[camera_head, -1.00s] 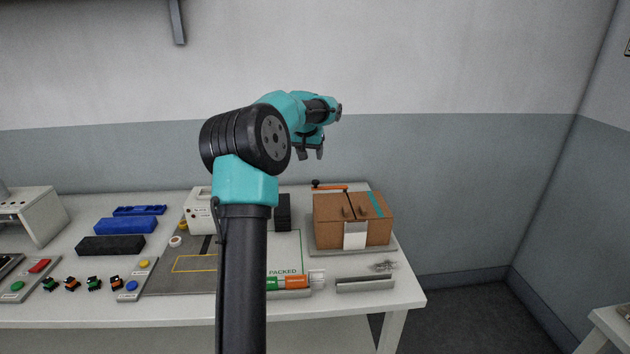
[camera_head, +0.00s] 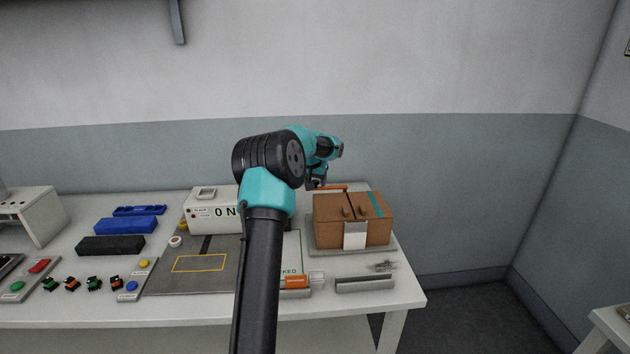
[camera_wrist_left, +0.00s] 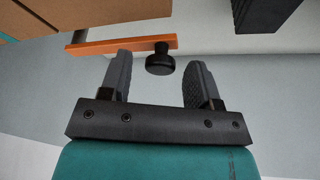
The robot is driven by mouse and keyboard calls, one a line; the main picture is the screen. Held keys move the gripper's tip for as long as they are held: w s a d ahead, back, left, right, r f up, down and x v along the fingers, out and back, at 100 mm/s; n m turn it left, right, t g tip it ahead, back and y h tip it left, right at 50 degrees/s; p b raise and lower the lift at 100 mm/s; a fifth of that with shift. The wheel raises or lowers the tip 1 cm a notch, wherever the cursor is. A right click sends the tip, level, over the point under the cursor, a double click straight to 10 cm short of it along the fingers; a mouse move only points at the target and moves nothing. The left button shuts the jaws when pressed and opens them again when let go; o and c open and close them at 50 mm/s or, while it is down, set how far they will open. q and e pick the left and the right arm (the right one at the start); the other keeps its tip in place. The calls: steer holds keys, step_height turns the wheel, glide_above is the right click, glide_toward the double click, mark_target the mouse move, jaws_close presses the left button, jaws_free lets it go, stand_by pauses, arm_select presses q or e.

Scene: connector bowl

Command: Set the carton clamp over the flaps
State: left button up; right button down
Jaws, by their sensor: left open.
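The carton (camera_head: 328,224) is a brown box on a grey base at the right of the table. A dark seam runs between its top flaps, and two small brown tabs stand on top. The carton clamp (camera_head: 334,188) is an orange bar behind the carton. In the left wrist view the clamp (camera_wrist_left: 110,46) shows with its round black knob (camera_wrist_left: 160,61). My left gripper (camera_head: 316,183) is open and empty at the knob end. Its fingers (camera_wrist_left: 157,66) lie either side of the knob in that view; contact cannot be told. My right gripper is not in view.
A white machine (camera_head: 208,218) stands left of my arm, partly hidden by it. A grey mat (camera_head: 205,282) lies in front of it. A grey channel-like piece (camera_head: 364,285) lies before the carton. Blue (camera_head: 125,226) and black blocks (camera_head: 110,246) sit farther left.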

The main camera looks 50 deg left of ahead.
arm_select(q)
steer(key=shift+c, duration=0.2)
jaws_close()
stand_by(0.4)
